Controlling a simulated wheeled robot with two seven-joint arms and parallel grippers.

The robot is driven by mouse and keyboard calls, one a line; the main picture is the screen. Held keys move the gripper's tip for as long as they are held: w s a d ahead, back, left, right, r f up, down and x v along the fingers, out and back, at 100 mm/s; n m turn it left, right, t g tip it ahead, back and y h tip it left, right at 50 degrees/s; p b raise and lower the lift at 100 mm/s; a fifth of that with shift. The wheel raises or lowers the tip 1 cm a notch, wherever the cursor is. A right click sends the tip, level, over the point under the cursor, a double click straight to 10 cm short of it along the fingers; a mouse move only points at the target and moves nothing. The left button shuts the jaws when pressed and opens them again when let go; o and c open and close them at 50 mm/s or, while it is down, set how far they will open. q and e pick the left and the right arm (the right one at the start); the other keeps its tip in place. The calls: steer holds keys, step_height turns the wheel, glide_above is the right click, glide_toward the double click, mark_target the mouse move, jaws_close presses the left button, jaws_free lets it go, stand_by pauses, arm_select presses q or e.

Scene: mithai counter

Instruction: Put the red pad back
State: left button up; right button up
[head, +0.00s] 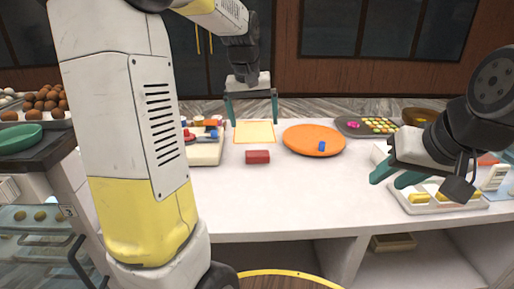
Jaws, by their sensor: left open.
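A small red block (257,157), which looks like the red pad, lies on the white counter in the head view. Just behind it is a pale square with an orange outline (254,132), flat on the counter. My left gripper (252,121) points down over the pale square, with its two teal fingers wide apart and nothing between them. The red block is in front of the gripper and apart from it. My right gripper (394,180) is at the right, near a white tray; its finger gap is not clear.
An orange round plate (300,138) holds a small blue piece (322,146). A pale board with red and blue items (207,155) stands left of the square. A grey tray of sweets (350,127) is behind right. The front middle of the counter (290,195) is clear.

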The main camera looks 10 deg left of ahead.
arm_select(q)
steer(key=s+d+m+t+h, duration=0.1)
steer(key=s+d+m+t, duration=0.1)
steer(key=s, duration=2)
steer(key=shift+s+d+r+m+t+h, duration=0.3)
steer(key=shift+s+d+m+t, duration=0.1)
steer(key=shift+d+t, duration=0.25)
steer(key=shift+d, duration=0.15)
